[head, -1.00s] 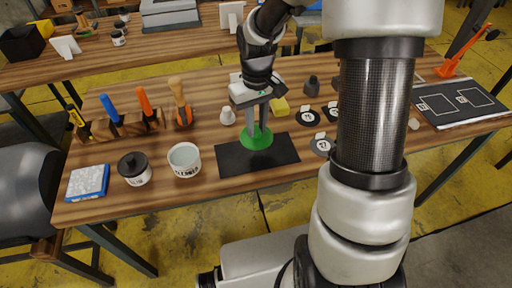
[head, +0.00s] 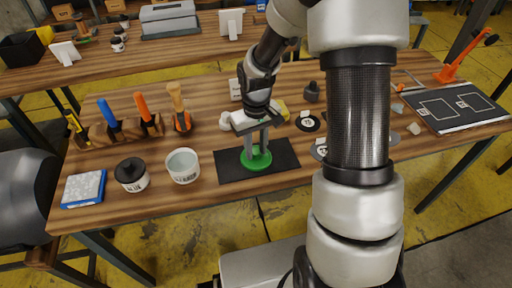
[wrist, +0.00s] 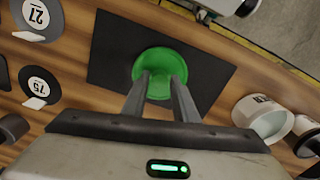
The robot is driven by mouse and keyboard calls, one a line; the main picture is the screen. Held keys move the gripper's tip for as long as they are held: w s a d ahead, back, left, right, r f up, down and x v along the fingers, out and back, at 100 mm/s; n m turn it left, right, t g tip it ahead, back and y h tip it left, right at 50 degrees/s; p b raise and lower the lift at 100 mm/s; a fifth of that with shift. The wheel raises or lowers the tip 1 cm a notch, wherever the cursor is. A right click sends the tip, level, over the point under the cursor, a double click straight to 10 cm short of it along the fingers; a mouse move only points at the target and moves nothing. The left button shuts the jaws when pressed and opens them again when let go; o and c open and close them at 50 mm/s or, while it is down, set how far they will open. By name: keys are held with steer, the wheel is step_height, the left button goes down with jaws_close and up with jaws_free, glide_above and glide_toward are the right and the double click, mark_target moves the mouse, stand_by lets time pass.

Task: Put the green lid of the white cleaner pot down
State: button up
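The round green lid (head: 256,160) is at the black mat (head: 228,168) on the near table, and it shows in the wrist view (wrist: 160,58) over the same mat (wrist: 112,62). My gripper (head: 256,150) points down at it, and its two fingers (wrist: 160,85) stand a little apart with green between their tips. They appear shut on the lid's middle part; the exact contact is hidden. The lid looks level and at mat height. The open white pot (head: 183,168) stands left of the mat, and it is at the right in the wrist view (wrist: 262,122).
A black-lidded pot (head: 132,174) and a blue-white box (head: 83,188) stand further left. Behind them is a wooden rack (head: 125,128) with tools. A small white object (head: 225,121), a yellow block (head: 283,108) and black discs (head: 308,121) lie behind and right.

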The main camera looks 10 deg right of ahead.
steer(key=shift+o, duration=0.9)
